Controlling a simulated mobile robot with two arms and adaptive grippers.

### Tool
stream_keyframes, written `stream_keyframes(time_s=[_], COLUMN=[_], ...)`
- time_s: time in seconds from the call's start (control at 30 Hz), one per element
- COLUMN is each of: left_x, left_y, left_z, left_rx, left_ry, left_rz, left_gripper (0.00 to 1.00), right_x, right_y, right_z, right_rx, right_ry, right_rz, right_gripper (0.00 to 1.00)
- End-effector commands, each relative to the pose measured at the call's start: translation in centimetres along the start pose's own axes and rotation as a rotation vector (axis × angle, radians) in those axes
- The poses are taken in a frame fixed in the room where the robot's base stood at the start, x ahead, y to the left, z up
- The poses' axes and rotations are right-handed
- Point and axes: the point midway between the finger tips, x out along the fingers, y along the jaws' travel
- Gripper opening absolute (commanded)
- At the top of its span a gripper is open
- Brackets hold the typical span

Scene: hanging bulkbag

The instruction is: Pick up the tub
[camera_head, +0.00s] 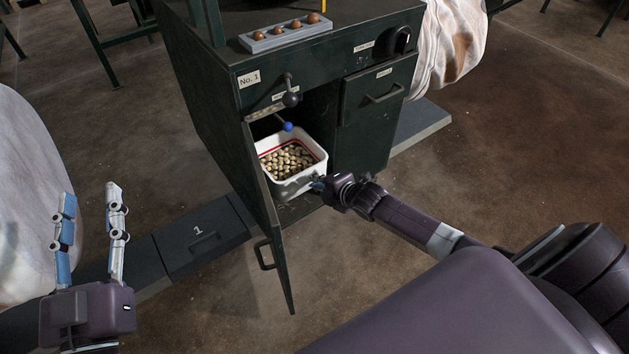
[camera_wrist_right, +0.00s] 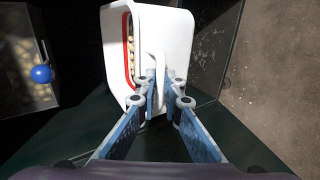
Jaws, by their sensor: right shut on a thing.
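The white tub (camera_head: 316,170) has a red line inside its rim and holds many small pale round pieces. It stands inside the open lower compartment of the dark green cabinet, at its front. My right gripper (camera_head: 318,185) reaches in from the right and is shut on the tub's near right side. My left gripper (camera_head: 90,215) is open and empty at the far left, away from the cabinet.
The cabinet door (camera_head: 268,230) stands open at the left of the tub. A blue-tipped lever (camera_head: 287,127) hangs above the tub, close to its back. A closed drawer (camera_head: 375,95) is at the right. A grey tray (camera_head: 285,35) holds several brown balls on top.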

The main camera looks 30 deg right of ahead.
Motion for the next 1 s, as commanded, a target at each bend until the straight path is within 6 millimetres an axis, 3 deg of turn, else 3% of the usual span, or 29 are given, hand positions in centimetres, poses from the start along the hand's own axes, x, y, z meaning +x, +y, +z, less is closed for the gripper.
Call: stream_keyframes(time_s=[0.2, 0.23, 0.4, 0.77, 1.0], left_x=[0.0, 0.0, 0.0, 0.0, 0.0], left_y=[0.0, 0.0, 0.0, 0.1, 0.0], left_z=[0.0, 0.0, 0.0, 0.0, 0.0], left_rx=[0.0, 0.0, 0.001, 0.0, 0.0], left_ry=[-0.001, -0.001, 0.0, 0.0, 0.0], left_rz=[0.0, 0.0, -0.001, 0.001, 0.001], left_gripper=[0.4, 0.4, 0.4, 0.4, 0.4], right_x=[0.0, 0.0, 0.0, -0.3, -3.2], right_y=[-0.1, -0.1, -0.1, 0.0, -0.1], right_z=[0.0, 0.0, 0.0, 0.0, 0.0], right_rx=[0.0, 0.0, 0.0, -0.001, -0.004], right_ry=[0.0, 0.0, 0.0, 0.001, 0.001], right_rz=[-0.001, -0.001, -0.001, 0.0, -0.001], right_gripper=[0.0, 0.09, 0.27, 0.28, 0.28])
